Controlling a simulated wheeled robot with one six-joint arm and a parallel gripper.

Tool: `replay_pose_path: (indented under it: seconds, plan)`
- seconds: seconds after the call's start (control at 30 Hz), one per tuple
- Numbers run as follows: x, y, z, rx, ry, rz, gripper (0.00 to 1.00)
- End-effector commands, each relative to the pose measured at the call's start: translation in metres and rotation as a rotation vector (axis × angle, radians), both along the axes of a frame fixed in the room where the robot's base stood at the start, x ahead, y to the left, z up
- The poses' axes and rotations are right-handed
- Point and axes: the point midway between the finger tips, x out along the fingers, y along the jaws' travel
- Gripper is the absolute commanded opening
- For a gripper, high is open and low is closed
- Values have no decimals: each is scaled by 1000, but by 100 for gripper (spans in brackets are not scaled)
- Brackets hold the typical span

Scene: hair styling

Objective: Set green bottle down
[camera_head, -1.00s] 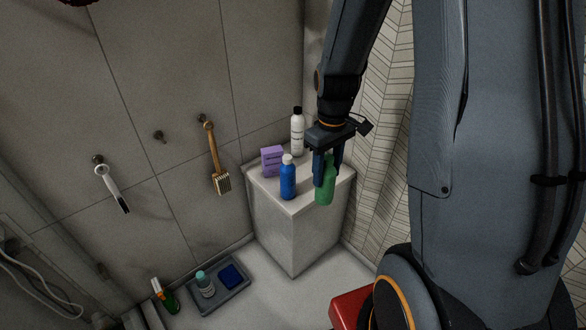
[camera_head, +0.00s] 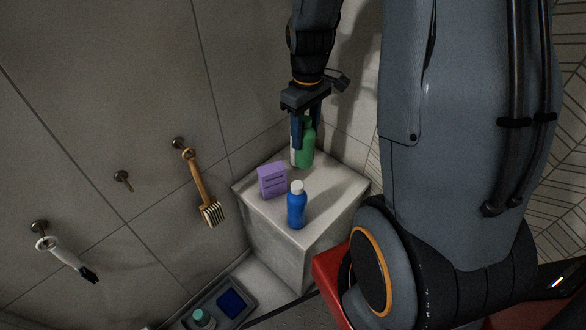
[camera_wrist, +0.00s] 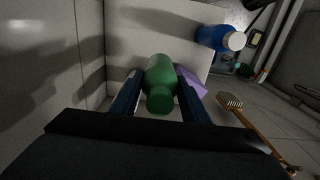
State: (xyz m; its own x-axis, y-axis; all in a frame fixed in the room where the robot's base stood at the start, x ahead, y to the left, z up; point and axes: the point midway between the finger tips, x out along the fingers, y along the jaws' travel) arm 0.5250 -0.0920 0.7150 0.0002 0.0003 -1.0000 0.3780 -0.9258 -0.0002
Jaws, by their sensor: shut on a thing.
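The green bottle (camera_head: 307,152) is upright between the two blue fingers of my gripper (camera_head: 307,142), which is shut on it. It is over the back part of the pale stand's top (camera_head: 330,188). I cannot tell whether its base touches the top. In the wrist view the green bottle (camera_wrist: 160,78) sits between the fingertips (camera_wrist: 158,82), with its cap toward the camera. A white bottle (camera_head: 294,152) shows only as a strip beside it, mostly hidden.
A purple box (camera_head: 272,181) and a blue bottle with a white cap (camera_head: 296,207) stand on the front part of the stand. A wooden brush (camera_head: 201,188) hangs on the tiled wall. A tray (camera_head: 240,304) lies on the floor below. The stand's right side is clear.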

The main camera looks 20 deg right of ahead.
Motion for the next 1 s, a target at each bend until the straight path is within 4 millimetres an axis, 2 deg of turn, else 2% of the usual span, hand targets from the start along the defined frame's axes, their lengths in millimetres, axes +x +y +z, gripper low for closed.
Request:
replay_pose_path:
  seconds: [0.07,0.4,0.57,0.8,1.0]
  plan:
    - [0,1,-4,1,1,1,13]
    - [0,3,-57,0,2,5,13]
    - [0,2,-67,1,1,3,13]
    - [-1,1,-97,0,2,1,13]
    - [0,1,-100,0,-1,1,13]
